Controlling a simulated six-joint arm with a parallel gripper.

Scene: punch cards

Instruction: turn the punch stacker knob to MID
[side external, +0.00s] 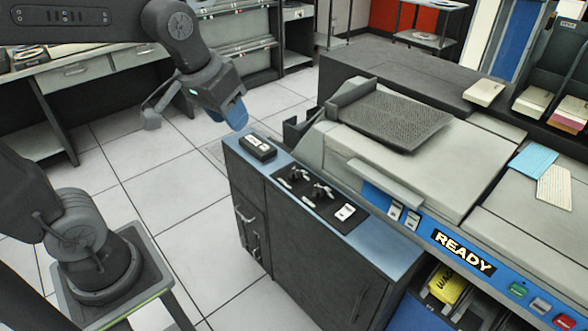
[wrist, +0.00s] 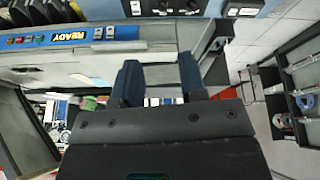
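Two small knobs, the upper-left knob (side external: 299,173) and the lower-right knob (side external: 322,191), sit on a black panel on the blue top of a dark cabinet (side external: 395,248). Their labels and pointer settings are too small to read, and I cannot tell which is the stacker knob. My gripper (side external: 194,120) hangs in the air to the left of the cabinet, above the floor and apart from the knobs. Its fingers are spread and empty. The wrist view also shows the spread fingers (wrist: 160,78), with part of the panel (wrist: 165,8) at the top edge.
A black box with white markings (side external: 258,147) lies at the cabinet's far left corner. A white switch (side external: 346,212) sits beside the lower-right knob. The punch machine with a READY sign (side external: 464,252) and a ribbed tray (side external: 392,117) rises right behind. Tiled floor (side external: 160,200) is free on the left.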

